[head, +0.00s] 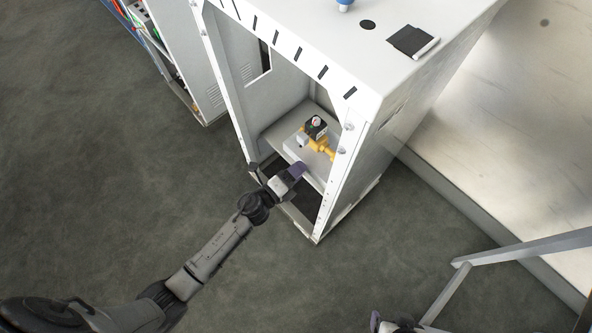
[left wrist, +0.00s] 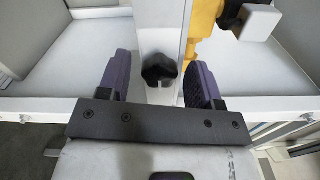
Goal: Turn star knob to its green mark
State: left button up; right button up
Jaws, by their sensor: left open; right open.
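The black star knob (left wrist: 159,69) is on the front of a pale upright block (left wrist: 160,35) in the left wrist view. My left gripper (left wrist: 157,85) is open, with one purple finger on each side of the knob and a gap to each. In the head view my left gripper (head: 297,171) is at the front opening of the white cabinet, and I cannot make out the knob there. I cannot see a green mark on the knob. Part of my right gripper (head: 385,324) shows at the bottom edge of the head view; its fingers are not clear.
The white cabinet (head: 361,118) has posts on both sides of its opening. A yellow fitting (head: 320,145) with a black box (head: 316,127) stands on the shelf inside; the fitting (left wrist: 203,20) is right of the knob in the wrist view. Open floor lies left.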

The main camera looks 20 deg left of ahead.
pick_arm(q)
jog(key=p+v, duration=0.1)
jog(key=v, duration=1.3)
jog(key=shift+d, duration=0.1)
jog(key=shift+w, duration=0.1)
dwell(0.3)
